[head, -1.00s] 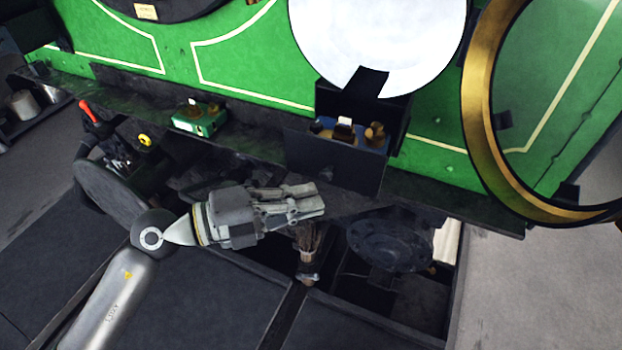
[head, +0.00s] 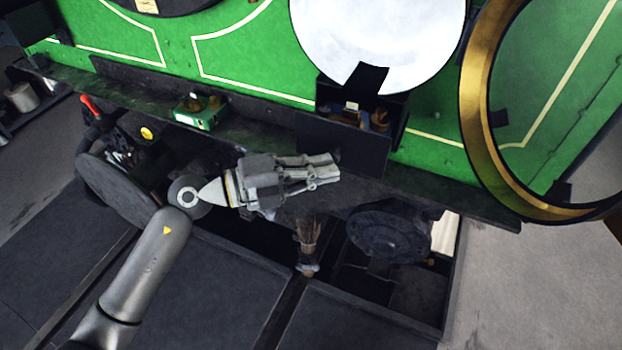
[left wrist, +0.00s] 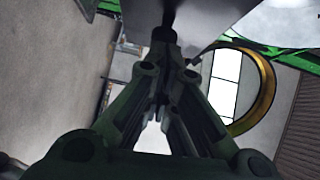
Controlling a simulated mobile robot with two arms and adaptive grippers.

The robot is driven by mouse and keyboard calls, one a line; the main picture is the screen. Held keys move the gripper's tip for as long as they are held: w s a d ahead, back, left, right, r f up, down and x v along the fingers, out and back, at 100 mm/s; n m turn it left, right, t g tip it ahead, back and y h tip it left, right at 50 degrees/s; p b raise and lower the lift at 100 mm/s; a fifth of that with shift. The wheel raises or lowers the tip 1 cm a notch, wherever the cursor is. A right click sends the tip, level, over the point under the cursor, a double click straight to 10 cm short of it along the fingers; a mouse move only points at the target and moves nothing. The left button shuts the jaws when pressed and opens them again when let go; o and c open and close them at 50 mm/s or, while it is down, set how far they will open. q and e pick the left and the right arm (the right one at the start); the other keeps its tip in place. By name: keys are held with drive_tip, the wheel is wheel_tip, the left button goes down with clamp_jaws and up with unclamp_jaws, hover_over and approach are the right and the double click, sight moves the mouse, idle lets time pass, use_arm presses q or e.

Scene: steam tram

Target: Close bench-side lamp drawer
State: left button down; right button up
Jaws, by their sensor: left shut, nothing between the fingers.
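The lamp drawer (head: 343,145) is a dark box below the white round disc, with its flat front towards me. It stands partly open, and small brass and pale items (head: 378,117) show inside. My left gripper (head: 337,168) is shut and empty, with its fingertips at the drawer front, close to its small knob. In the left wrist view, the shut fingers (left wrist: 163,38) point at the underside or front of a grey panel (left wrist: 200,12), by a dark knob. Whether they touch it is hard to tell. My right gripper is out of view.
A dark ledge (head: 440,188) runs along the green tram side. A small green box (head: 200,112) with brass parts sits on it, left of the drawer. A brass ring (head: 478,110) stands at right. A brush (head: 308,240) and dark round part (head: 385,235) are below.

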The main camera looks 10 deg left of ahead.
sight(324, 139)
use_arm(q)
drive_tip(key=w+d, duration=0.1)
drive_tip(key=w, duration=0.2)
drive_tip(key=w+d, duration=0.1)
drive_tip(key=w, duration=0.4)
drive_tip(key=shift+w+d, duration=0.3)
drive_tip(key=shift+d, duration=0.1)
drive_tip(key=shift+w, duration=0.15)
drive_tip(key=shift+r, duration=0.1)
drive_tip(key=shift+a, duration=0.1)
